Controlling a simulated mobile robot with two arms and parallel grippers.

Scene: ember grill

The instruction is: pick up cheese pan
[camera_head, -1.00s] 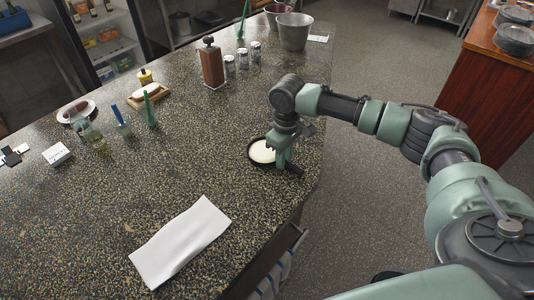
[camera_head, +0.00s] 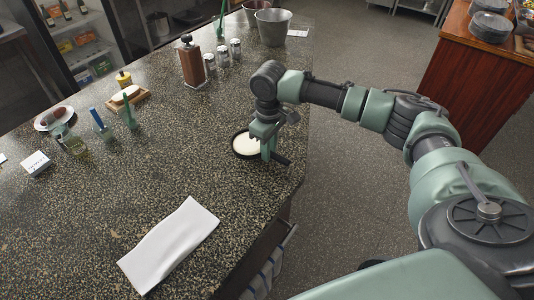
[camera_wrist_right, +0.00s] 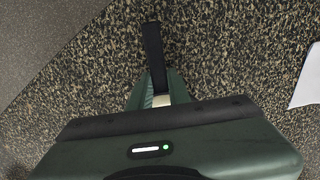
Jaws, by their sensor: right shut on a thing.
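The cheese pan (camera_head: 240,154) is a small round black pan with a pale, cream-white filling (camera_head: 246,144), near the right edge of the speckled counter in the head view. My right gripper (camera_head: 268,152) points down at the pan's right side and is shut on its handle. The black handle end sticks out to the lower right of the fingers. In the right wrist view the dark handle (camera_wrist_right: 153,55) runs out from between the fingers (camera_wrist_right: 160,98); the gripper body hides the pan's bowl. I cannot tell whether the pan is clear of the counter. My left gripper is not in view.
A white folded cloth (camera_head: 170,245) lies on the counter in front. A wooden pepper mill (camera_head: 192,64), several shakers (camera_head: 222,54) and a metal bucket (camera_head: 272,27) stand behind the pan. The counter (camera_head: 180,160) left of the pan is bare.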

